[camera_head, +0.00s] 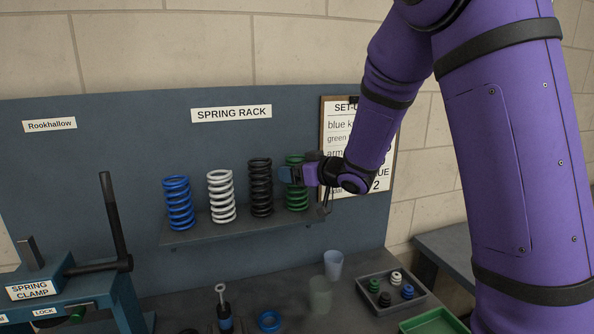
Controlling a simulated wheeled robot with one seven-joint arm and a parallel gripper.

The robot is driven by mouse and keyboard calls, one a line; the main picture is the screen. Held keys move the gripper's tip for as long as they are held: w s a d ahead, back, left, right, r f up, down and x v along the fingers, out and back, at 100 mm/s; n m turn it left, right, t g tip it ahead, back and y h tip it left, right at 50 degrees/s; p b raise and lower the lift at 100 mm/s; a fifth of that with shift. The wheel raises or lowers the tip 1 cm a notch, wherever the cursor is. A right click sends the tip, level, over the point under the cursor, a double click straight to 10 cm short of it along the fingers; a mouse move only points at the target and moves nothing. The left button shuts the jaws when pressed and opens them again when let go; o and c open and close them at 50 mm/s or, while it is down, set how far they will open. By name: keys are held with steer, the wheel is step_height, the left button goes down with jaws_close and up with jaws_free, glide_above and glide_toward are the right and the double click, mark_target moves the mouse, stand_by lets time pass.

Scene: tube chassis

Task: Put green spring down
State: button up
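The green spring (298,200) stands upright at the right end of the rack shelf (240,231), beside a black spring. My gripper (288,175) reaches in from the right at the green spring's upper half and covers part of it. The spring's top coils show above the gripper and its lower coils show below. The spring's foot appears to be at shelf level. The fingers are small and partly hidden, so I cannot tell whether they are closed on the spring.
Blue (178,204), white (221,197) and black (261,188) springs stand left on the shelf. A spring clamp (65,290) is at lower left. Cups (333,265), a blue ring (269,321) and a grey tray of small parts (372,298) are on the bench below.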

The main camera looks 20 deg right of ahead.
steer(key=s+d+r+m+g+h, duration=0.1)
steer(key=s+d+r+m+h, duration=0.25)
steer(key=s+d, duration=0.45)
steer(key=s+d+r+m+g+h, duration=0.15)
steer(key=s+d+r+h, duration=0.3)
steer(key=s, duration=0.75)
steer(key=s+a+g, duration=0.3)
steer(key=s, duration=0.6)
steer(key=s+a+m+g, duration=0.1)
steer(key=s+a+g, duration=0.2)
steer(key=s, duration=0.6)
steer(key=shift+s+f, duration=0.2)
steer(key=shift+f, duration=0.1)
steer(key=shift+c, duration=0.5)
